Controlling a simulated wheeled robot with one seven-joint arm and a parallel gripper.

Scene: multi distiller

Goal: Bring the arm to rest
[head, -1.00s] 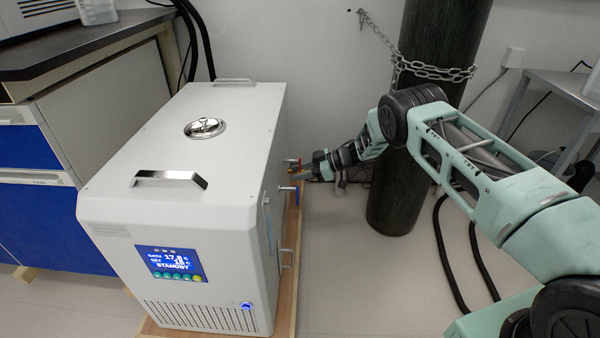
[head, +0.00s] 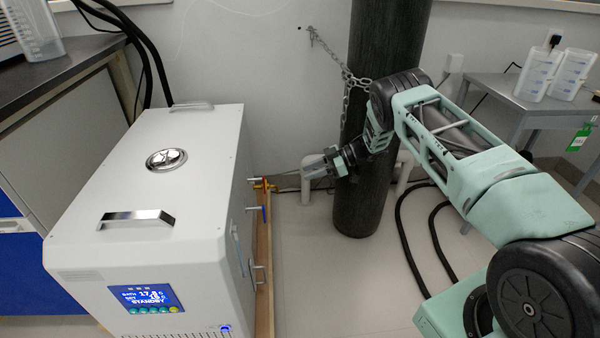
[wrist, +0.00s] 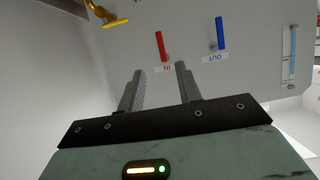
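My gripper (head: 308,169) is to the right of the white chiller's valve side, apart from it, at the end of my pale green arm. In the wrist view my gripper (wrist: 160,72) has its two grey fingers spread, with nothing between them. Beyond the fingers is the chiller's side panel (wrist: 190,75). It carries a red handle (wrist: 161,46) above the label IN and a blue handle (wrist: 220,33) above the label OUT. A brass-yellow fitting (wrist: 107,14) is at the top left.
The white chiller (head: 205,135) stands on a wooden base (head: 264,285), its display reading STANDBY. A dark gas cylinder (head: 360,200) with a chain stands behind my arm. A bench (head: 60,80) is at left, a grey table (head: 500,88) with containers at right. Floor between chiller and arm is clear.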

